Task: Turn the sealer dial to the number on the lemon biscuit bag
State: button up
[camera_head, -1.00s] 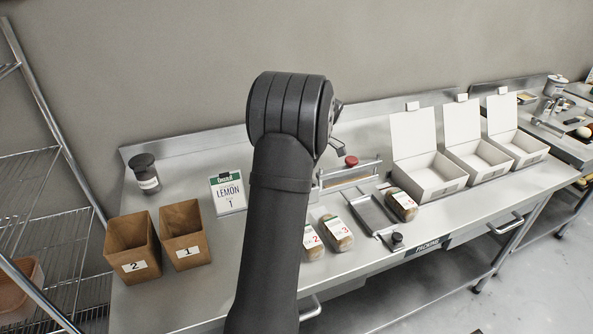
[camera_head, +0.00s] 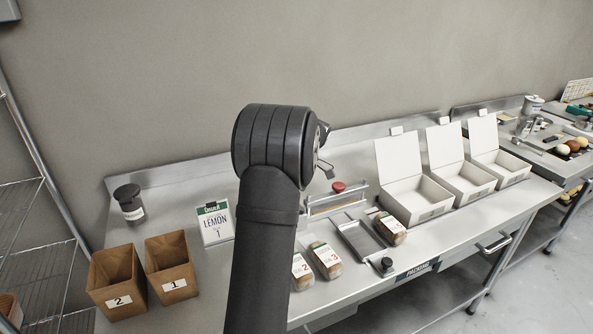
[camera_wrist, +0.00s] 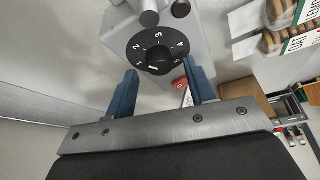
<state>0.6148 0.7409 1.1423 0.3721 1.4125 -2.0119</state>
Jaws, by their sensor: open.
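The black sealer dial (camera_wrist: 158,53), numbered 1 to 5 around its face, fills the upper middle of the wrist view on a grey housing (camera_wrist: 193,30). A white mark shows low on it, but I cannot tell its exact setting. My gripper (camera_wrist: 162,78) is open and empty, its blue fingers below and either side of the dial. In the head view my arm hides most of the gripper. The sealer (camera_head: 336,202) has a red knob.
Brown bins marked 2 (camera_head: 118,283) and 1 (camera_head: 171,268) are at front left. Bags numbered 2 (camera_head: 302,272) and 3 (camera_head: 325,262) lie before the sealer. Open white boxes (camera_head: 409,190) stand to the right.

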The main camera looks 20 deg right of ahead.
jog(key=v, duration=1.6)
jog(key=x, duration=1.7)
jog(key=shift+f, duration=0.2)
